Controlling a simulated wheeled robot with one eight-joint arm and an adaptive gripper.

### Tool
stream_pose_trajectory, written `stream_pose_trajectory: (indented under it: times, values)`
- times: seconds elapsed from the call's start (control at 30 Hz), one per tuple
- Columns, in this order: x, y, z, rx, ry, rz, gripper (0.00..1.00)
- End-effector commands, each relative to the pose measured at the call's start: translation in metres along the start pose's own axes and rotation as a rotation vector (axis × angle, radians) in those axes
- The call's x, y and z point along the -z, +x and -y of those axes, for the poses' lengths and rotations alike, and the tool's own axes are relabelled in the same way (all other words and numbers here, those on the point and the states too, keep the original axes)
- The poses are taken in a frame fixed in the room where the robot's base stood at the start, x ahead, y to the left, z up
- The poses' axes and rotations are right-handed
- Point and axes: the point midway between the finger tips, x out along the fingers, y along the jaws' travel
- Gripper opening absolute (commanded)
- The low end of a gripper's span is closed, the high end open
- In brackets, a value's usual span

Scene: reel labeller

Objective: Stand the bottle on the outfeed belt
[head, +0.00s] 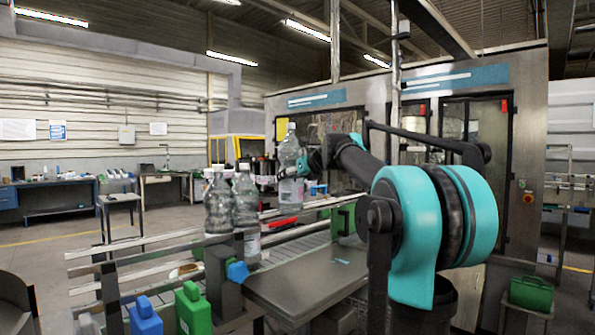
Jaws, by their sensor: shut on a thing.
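A clear plastic bottle (290,183) is upright in the air in the middle of the head view. My gripper (304,165) is shut on it from the right, at its upper body; the fingers are small and partly hidden. The outfeed belt (308,241) appears as a grey slatted strip with metal side rails, lower and in front of the machine. The held bottle appears above the belt's far part; its exact height over it cannot be told. Two more clear bottles, one on the left (218,203) and one on the right (246,207), stand by the rails.
A flat grey plate (305,285) lies in front of the belt. Green (192,310) and blue (145,318) containers are at the near left. A large machine cabinet (520,150) stands behind. A green crate (531,293) is at right. Side tables stand at far left.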

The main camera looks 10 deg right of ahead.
Motion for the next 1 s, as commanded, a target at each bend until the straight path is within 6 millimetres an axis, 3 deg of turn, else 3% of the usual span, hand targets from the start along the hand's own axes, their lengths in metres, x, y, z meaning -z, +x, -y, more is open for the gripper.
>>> stream_pose_trajectory:
  times: [0.4,0.77,1.0]
  values:
    - [0.070,0.029,0.000,0.001,0.001,0.002,0.15]
    - [0.090,0.038,0.000,0.001,0.001,0.002,0.15]
    - [0.114,0.048,0.000,0.001,0.001,0.002,0.15]
